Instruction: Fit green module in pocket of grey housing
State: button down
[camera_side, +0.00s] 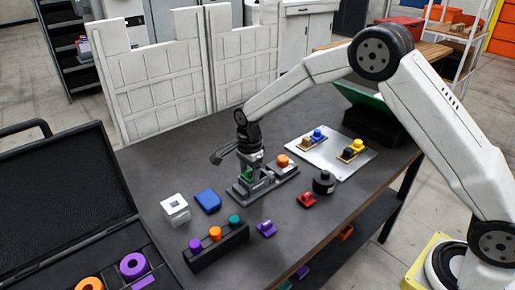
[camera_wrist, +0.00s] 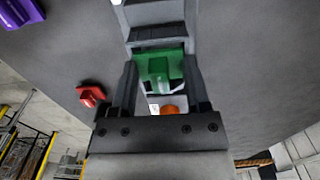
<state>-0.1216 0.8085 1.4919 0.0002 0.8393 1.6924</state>
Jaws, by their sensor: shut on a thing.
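My gripper (camera_side: 250,165) points down over the grey fixture near the middle of the table. In the wrist view my gripper (camera_wrist: 160,85) is shut on the green module (camera_wrist: 158,68), which sits between its two fingers. Only a small patch of the green module (camera_side: 246,174) shows in the side view, low between the fingers. The grey housing (camera_side: 244,193) lies below and around it on the table. In the wrist view a stepped grey part, likely the housing (camera_wrist: 155,14), reaches up from the module. The pocket is hidden, so I cannot tell how deep the module sits.
An orange-topped part (camera_side: 282,160) stands just right of the gripper. A red part (camera_side: 306,199) and a black cylinder (camera_side: 323,182) lie further right. A blue block (camera_side: 207,200), a white cube (camera_side: 174,208) and a black rack (camera_side: 216,248) stand left and in front.

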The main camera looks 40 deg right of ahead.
jog(key=shift+s+f, duration=0.1)
jog(key=shift+f, duration=0.1)
dwell(0.3)
grip_release()
jog(key=shift+r, duration=0.1)
jog(key=shift+c, duration=1.1)
jog(key=shift+r, duration=0.2)
jog(key=shift+r, duration=3.85)
